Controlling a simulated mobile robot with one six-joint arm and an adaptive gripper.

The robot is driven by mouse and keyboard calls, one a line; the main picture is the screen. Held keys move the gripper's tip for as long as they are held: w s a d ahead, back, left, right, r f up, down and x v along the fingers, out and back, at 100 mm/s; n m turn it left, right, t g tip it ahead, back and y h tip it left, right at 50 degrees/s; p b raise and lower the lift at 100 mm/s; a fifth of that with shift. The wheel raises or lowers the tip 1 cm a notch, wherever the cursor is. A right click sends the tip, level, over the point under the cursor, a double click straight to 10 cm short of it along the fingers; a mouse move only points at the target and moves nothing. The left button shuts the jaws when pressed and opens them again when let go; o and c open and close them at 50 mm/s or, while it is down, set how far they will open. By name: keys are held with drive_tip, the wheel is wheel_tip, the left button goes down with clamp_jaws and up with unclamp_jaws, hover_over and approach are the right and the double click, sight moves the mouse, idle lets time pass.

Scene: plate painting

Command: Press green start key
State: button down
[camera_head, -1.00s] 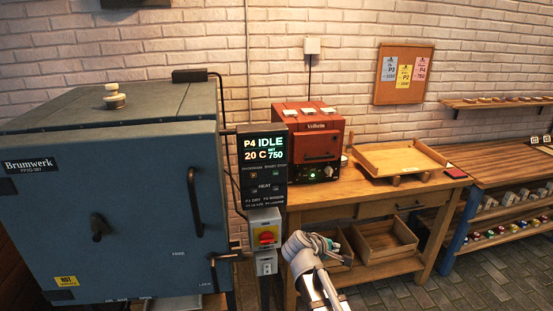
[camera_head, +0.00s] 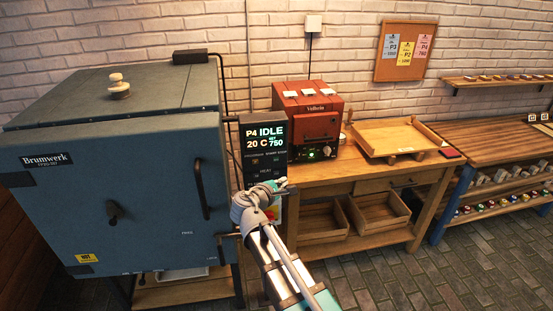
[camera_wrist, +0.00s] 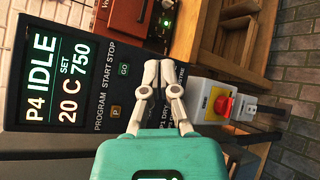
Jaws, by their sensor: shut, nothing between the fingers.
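The kiln's black control panel (camera_head: 264,160) reads P4 IDLE, 20 C, SET 750. It fills the left of the wrist view, turned on its side, with its bright display (camera_wrist: 57,75). The green start key (camera_wrist: 124,69), marked GO, shows under the START label. An orange P key (camera_wrist: 116,111) is by PROGRAM. The stop key is not visible; my fingers cover that area. My gripper (camera_wrist: 158,66) is shut and empty. In the wrist view its tips are just right of the green key. In the head view my gripper (camera_head: 281,184) overlaps the panel's lower part. Contact cannot be told.
The blue kiln (camera_head: 150,190) stands left of the panel. A red-and-yellow rotary switch (camera_wrist: 222,105) sits on a white box below the panel. A small red kiln (camera_head: 312,112) and a wooden tray (camera_head: 398,138) stand on the bench at right. Open floor lies at front right.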

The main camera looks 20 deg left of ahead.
sight(281, 160)
drive_tip(key=shift+w, duration=0.1)
drive_tip(key=shift+w+a, duration=0.75)
drive_tip(key=shift+w, duration=0.45)
drive_tip(key=shift+w+a, duration=0.8)
drive_tip(key=shift+w, duration=0.45)
drive_tip(key=shift+w+a, duration=0.75)
drive_tip(key=shift+w, duration=0.45)
drive_tip(key=shift+w+a, duration=0.4)
drive_tip(key=shift+w, duration=0.3)
drive_tip(key=shift+s+d, duration=0.1)
drive_tip(key=shift+s, duration=0.1)
idle(0.4)
drive_tip(key=shift+s+d, duration=0.3)
drive_tip(key=shift+s, duration=0.2)
drive_tip(key=shift+s+d, duration=0.1)
drive_tip(key=shift+s+d, duration=0.4)
drive_tip(key=shift+s, duration=0.3)
drive_tip(key=shift+s+d, duration=0.4)
drive_tip(key=shift+s, duration=0.25)
drive_tip(key=shift+s+d, duration=0.4)
drive_tip(key=shift+s, duration=0.3)
